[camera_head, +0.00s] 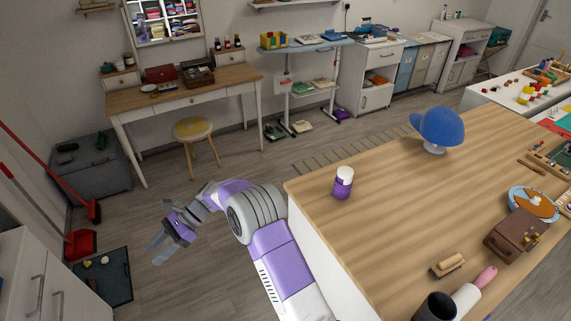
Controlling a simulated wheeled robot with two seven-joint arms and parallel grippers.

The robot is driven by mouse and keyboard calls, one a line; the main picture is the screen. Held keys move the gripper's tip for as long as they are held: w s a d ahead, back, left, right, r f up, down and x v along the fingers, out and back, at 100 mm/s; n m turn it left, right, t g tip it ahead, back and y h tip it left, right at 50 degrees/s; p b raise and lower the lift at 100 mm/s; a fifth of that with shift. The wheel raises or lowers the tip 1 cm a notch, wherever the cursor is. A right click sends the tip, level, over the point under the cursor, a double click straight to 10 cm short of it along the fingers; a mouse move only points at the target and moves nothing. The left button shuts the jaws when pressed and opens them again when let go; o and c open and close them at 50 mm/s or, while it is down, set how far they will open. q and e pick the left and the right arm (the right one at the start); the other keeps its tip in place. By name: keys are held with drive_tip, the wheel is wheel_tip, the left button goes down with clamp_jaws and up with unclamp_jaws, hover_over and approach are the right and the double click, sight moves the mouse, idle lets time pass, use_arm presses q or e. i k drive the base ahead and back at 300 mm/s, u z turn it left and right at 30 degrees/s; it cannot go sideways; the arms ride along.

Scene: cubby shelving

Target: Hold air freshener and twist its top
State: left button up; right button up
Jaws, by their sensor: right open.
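The air freshener (342,190), a small purple can with a white top, stands upright near the left edge of the wooden counter. My right gripper (158,248) is over the floor, left of the counter and well apart from the can. It is open, and nothing shows between its fingers. My left gripper is not in view.
A blue cap on a stand (438,127) is at the counter's back edge. The counter around the can is clear.

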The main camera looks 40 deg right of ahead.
sight(345, 173)
drive_tip(key=z, duration=0.2)
drive_tip(key=i, duration=0.55)
drive_tip(key=z, duration=2.2)
